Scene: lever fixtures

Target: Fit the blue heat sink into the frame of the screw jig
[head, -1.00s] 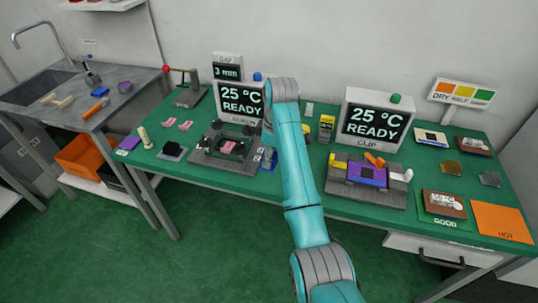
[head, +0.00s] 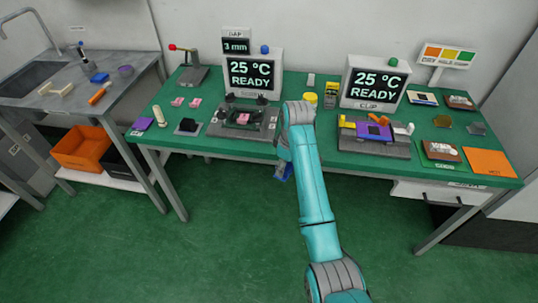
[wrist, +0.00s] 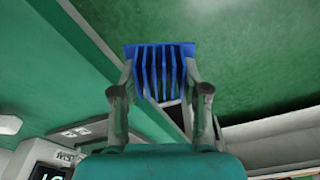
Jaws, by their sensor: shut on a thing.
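The blue heat sink (wrist: 160,68) is a finned block. In the wrist view my gripper (wrist: 160,80) is shut on it, one finger at each side, with the fins between them. In the head view a bit of the heat sink (head: 283,172) shows beside my arm, in front of the bench's front edge; my gripper is mostly hidden there. The screw jig (head: 262,131) is a grey base with dark corner posts around a frame, with a pink piece (head: 243,119) inside. It stands on the bench, left of and behind my gripper, apart from the heat sink.
The green bench (head: 215,158) carries a clip jig (head: 385,147) with a purple part, right of my arm. Two display boxes (head: 253,72) stand behind. A dark block (head: 188,126) and pink pieces (head: 177,102) lie left of the screw jig. The floor in front is clear.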

